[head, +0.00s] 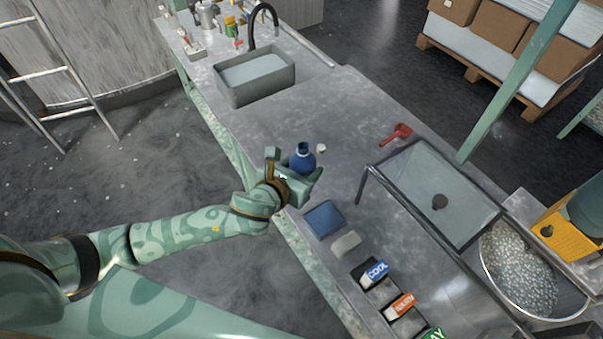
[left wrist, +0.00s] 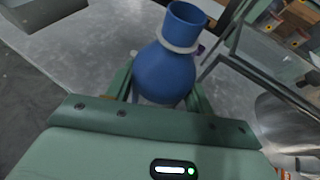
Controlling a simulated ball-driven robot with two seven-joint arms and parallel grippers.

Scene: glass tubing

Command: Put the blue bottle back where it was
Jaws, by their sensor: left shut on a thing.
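The blue bottle (head: 302,160) has a round body and a short neck with a pale ring round it. My left gripper (head: 294,167) is shut on its body, over the grey worktop (head: 340,115). In the left wrist view the bottle (left wrist: 166,72) stands between the two fingers, neck up and slightly tilted. I cannot tell whether its base touches the worktop. A blue square pad (head: 325,219) lies on the worktop just below the gripper in the head view. My right gripper is not in view.
A small white cap (head: 321,148) and a red scoop (head: 396,133) lie right of the bottle. A glass-topped case (head: 440,190) stands further right. A grey pad (head: 346,243) and labelled blocks (head: 376,271) line the front edge. A sink basin (head: 255,76) is at the back.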

